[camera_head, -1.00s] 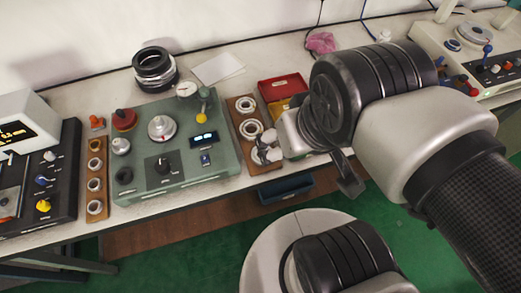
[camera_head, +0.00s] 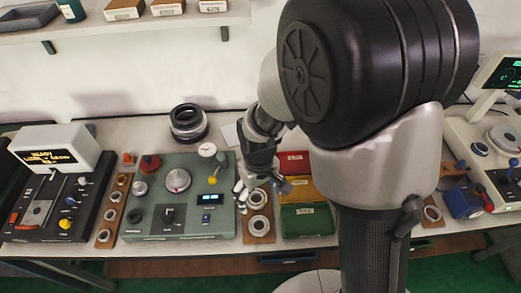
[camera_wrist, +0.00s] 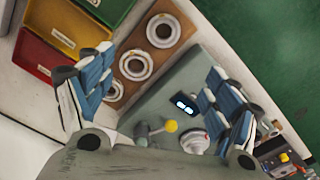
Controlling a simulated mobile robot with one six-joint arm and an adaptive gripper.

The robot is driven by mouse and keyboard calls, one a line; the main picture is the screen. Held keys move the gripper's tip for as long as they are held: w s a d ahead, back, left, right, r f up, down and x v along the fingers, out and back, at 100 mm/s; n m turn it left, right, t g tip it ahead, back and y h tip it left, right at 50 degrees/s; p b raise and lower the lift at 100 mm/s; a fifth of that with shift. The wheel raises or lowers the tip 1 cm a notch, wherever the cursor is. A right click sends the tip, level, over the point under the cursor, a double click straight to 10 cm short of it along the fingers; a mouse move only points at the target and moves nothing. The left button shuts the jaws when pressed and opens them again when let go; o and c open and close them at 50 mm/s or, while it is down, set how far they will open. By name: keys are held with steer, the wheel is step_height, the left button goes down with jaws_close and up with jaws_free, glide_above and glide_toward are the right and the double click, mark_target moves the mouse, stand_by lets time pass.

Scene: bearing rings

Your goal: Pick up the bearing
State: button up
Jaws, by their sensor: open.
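Pale bearing rings lie in a row on a narrow brown wooden board (camera_head: 270,236). In the head view a middle ring (camera_head: 257,198) and a front ring (camera_head: 259,227) show, partly screened by my gripper (camera_head: 261,189). In the wrist view three rings show: one at the top (camera_wrist: 163,30), one in the middle (camera_wrist: 137,65) and one lower (camera_wrist: 111,91), closest to the left finger. My gripper (camera_wrist: 160,62) is open and empty, its blue-padded fingers wide apart above the board and the green panel. I cannot tell its exact height.
The green control panel (camera_head: 150,225) stands left of the board, with a yellow-tipped lever (camera_wrist: 171,126). Red (camera_head: 292,163), yellow and green (camera_head: 307,221) bins stand to the right. A second ring board (camera_head: 112,213) lies farther left. Black stacked rings (camera_head: 188,122) stand behind the panel.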

steer(key=b, duration=0.4)
glide_above(258, 226)
steer(key=f, duration=1.3)
steer(key=shift+w+d, duration=0.15)
steer(key=shift+w, duration=0.1)
steer(key=f+b, duration=0.1)
steer(key=f, duration=0.4)
steer(key=shift+s+f+b, duration=0.2)
steer(key=shift+b, duration=0.2)
steer(key=shift+r, duration=0.1)
steer(key=shift+c, duration=0.3)
steer(key=c, duration=1.3)
